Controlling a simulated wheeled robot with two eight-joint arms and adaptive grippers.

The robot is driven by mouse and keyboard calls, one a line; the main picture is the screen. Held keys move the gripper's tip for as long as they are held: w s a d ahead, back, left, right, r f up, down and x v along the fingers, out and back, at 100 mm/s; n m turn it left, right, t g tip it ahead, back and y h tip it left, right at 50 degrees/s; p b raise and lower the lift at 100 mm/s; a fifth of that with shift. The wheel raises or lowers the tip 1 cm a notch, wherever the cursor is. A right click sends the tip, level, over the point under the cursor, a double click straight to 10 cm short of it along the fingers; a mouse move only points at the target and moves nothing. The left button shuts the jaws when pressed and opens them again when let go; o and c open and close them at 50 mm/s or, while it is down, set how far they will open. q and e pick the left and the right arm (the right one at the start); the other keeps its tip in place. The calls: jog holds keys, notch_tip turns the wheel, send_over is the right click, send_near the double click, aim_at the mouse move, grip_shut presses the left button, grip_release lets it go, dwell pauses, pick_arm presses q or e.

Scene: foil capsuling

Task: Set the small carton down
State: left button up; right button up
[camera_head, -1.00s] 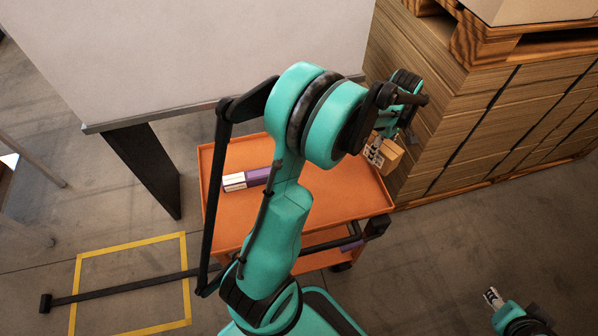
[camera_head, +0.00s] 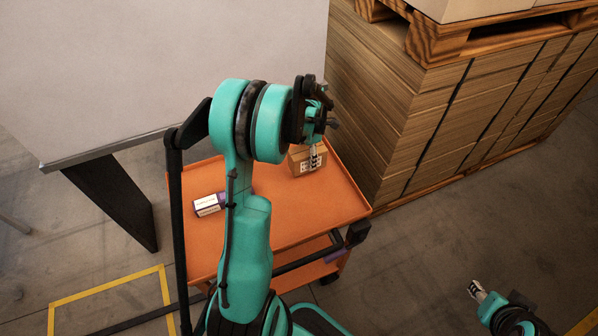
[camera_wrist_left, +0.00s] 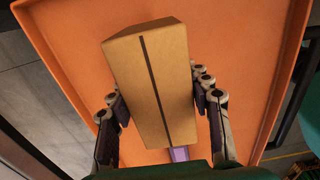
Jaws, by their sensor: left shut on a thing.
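The small carton (camera_head: 300,164) is a brown cardboard box with a printed label on its side, over the far right part of the orange cart's top tray (camera_head: 318,208). My left gripper (camera_head: 316,156) is shut on it. In the left wrist view, the carton (camera_wrist_left: 152,82) with a dark strip along it sits between the two fingers of the left gripper (camera_wrist_left: 165,100), with the orange tray beneath. I cannot tell whether its underside touches the tray. My right gripper (camera_head: 476,290) is at the lower right, away from the cart; its fingers are too small to read.
A white and purple box (camera_head: 208,204) lies on the tray's left part, partly behind my left arm. Stacked flat cardboard (camera_head: 440,110) on pallets stands close to the cart's right. A pale panel (camera_head: 150,70) is behind left. The tray's front right is clear.

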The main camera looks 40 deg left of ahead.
pick_arm(q)
jog(key=shift+s+a+f, duration=0.55)
jog(key=shift+s+f, duration=0.05)
jog(key=shift+s, duration=0.2)
jog(key=shift+s+f, duration=0.1)
jog(key=shift+f, duration=0.05)
notch_tip(320, 180, down, 4)
jog(key=shift+r+b, duration=0.1)
jog(key=shift+b, duration=0.95)
jog(key=shift+r, duration=0.1)
jog(key=shift+f, duration=0.25)
jog(key=o, duration=1.3)
jog(key=shift+r, duration=0.1)
